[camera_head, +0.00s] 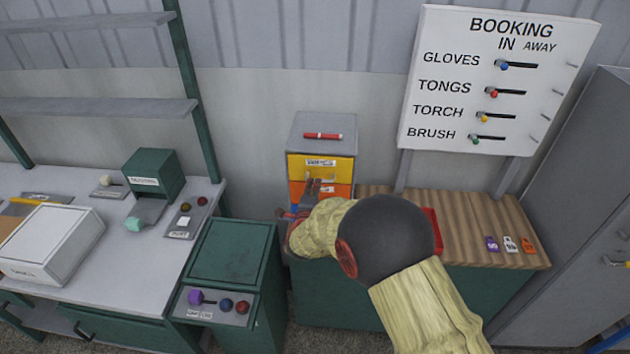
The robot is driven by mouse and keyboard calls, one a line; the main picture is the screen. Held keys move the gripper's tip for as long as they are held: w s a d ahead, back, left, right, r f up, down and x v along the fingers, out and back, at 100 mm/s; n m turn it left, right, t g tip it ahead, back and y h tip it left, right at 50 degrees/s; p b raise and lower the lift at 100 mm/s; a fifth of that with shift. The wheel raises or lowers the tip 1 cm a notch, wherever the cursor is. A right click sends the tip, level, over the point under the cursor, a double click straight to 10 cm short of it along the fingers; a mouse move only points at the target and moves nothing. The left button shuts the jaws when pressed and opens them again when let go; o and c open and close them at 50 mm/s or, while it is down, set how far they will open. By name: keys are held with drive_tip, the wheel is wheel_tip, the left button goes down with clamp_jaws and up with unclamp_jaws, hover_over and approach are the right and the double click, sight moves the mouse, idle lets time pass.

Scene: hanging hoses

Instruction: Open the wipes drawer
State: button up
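A small grey drawer unit (330,129) stands against the wall at the back of the green bench. Its top drawer (320,172) has a yellow front with a white label and looks shut. An orange drawer (342,190) lies below it, also with a white label, partly hidden by my gripper. The labels are too small to read, so I cannot tell which drawer is the wipes drawer. My gripper (312,190) is right in front of the orange drawer. Its fingers are small and partly covered by my sleeved arm. I cannot tell whether they touch the drawer or are open.
A red marker (322,136) lies on the drawer unit. A wooden board (462,215) with several coloured tags lies to the right, below the BOOKING IN board (490,85). A green cabinet (232,252) with coloured knobs stands left. A red object (434,228) shows behind my arm.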

sight(330, 169)
drive_tip(key=shift+x, duration=2.7)
drive_tip(key=shift+f, duration=0.1)
drive_tip(key=shift+c, duration=1.2)
drive_tip(key=shift+s, duration=0.1)
clamp_jaws()
